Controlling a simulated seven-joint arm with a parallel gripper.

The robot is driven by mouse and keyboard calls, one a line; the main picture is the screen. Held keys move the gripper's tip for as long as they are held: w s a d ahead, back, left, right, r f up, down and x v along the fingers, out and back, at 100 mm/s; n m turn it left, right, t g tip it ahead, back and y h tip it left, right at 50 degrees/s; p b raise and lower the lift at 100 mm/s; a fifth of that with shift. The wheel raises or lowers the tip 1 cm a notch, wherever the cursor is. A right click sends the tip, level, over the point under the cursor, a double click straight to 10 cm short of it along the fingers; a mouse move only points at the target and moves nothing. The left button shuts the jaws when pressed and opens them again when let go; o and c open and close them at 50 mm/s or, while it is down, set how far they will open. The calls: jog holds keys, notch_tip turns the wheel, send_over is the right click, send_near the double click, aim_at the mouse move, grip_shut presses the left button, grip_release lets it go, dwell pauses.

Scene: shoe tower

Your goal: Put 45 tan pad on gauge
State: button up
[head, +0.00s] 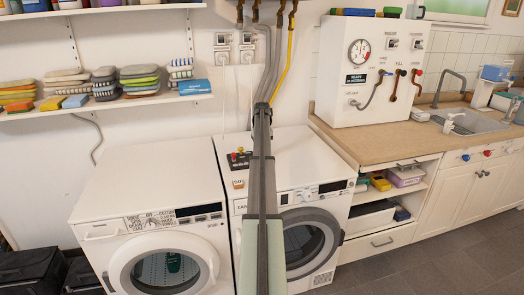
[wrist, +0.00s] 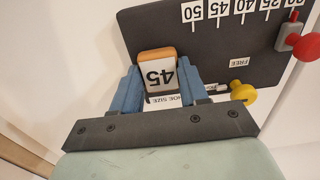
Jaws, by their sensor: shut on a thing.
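The tan pad (wrist: 156,55) has a white label reading 45, upside down in the wrist view. My gripper (wrist: 158,74) has blue fingers, one on each side of the pad, and is shut on it. The gauge (wrist: 225,62) is a dark plate with white number labels, a red knob and a yellow knob. The pad overlaps the plate's edge in this view; I cannot tell whether they touch. In the head view the gauge (head: 238,158) lies on the right washing machine, and my arm hides the fingers. A small tan labelled block (head: 238,184) shows in front of it; which pad is unclear.
The left washing machine's top (head: 150,180) is clear. Pipes (head: 275,60) run down the back wall. A white panel box (head: 365,70) stands on the counter at right.

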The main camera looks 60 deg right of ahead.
jog(key=o, duration=1)
jog(key=shift+f, duration=0.1)
jog(key=shift+o, duration=0.2)
notch_tip(320, 180, up, 12)
